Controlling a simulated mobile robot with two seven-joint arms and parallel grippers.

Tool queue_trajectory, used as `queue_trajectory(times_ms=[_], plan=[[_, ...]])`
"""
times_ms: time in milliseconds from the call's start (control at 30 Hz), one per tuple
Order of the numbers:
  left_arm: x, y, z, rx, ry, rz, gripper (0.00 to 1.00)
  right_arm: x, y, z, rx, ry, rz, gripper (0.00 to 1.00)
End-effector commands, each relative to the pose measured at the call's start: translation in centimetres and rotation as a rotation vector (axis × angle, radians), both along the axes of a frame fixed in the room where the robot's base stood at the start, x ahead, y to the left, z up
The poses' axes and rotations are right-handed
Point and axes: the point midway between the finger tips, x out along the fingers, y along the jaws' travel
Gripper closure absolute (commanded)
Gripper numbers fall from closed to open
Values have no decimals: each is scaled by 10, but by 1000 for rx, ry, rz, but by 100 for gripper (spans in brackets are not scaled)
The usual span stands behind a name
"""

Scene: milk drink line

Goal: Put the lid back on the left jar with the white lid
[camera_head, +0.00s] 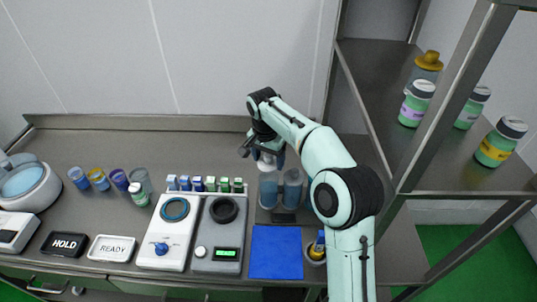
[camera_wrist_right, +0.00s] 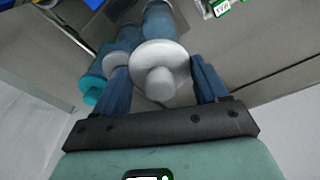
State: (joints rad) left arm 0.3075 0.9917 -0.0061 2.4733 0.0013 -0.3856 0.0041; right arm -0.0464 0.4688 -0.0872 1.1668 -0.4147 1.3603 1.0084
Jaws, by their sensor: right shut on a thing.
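My right gripper (camera_head: 265,154) is shut on a white round lid with a knob, directly above the left jar (camera_head: 268,188). In the right wrist view the lid (camera_wrist_right: 160,70) sits between the two blue fingers, and a blue-grey jar body (camera_wrist_right: 160,22) shows beyond it. I cannot tell whether the lid touches the jar's rim. The right jar (camera_head: 292,188) stands close beside the left one, and my arm passes near it. My left gripper is not in view.
A blue mat (camera_head: 276,252) lies in front of the jars. A scale (camera_head: 219,235) and a white device (camera_head: 168,235) stand to the left, with a row of small colored blocks behind. A shelf (camera_head: 375,110) with several jars rises at the right.

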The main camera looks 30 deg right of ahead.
Motion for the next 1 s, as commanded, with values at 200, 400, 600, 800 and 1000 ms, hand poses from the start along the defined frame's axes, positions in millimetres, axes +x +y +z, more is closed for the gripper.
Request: queue_trajectory(times_ms=[200, 400, 600, 800, 1000], plan=[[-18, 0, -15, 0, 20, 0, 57, -2, 0, -25, 0, 4, 0, 66], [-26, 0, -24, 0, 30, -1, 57, -1, 0, -43, 0, 4, 1, 66], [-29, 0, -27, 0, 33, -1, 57, 0, 0, -52, -1, 1, 1, 66], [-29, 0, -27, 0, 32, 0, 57, 0, 0, -52, -1, 0, 1, 66], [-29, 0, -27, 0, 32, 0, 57, 0, 0, -52, -1, 0, 1, 66]])
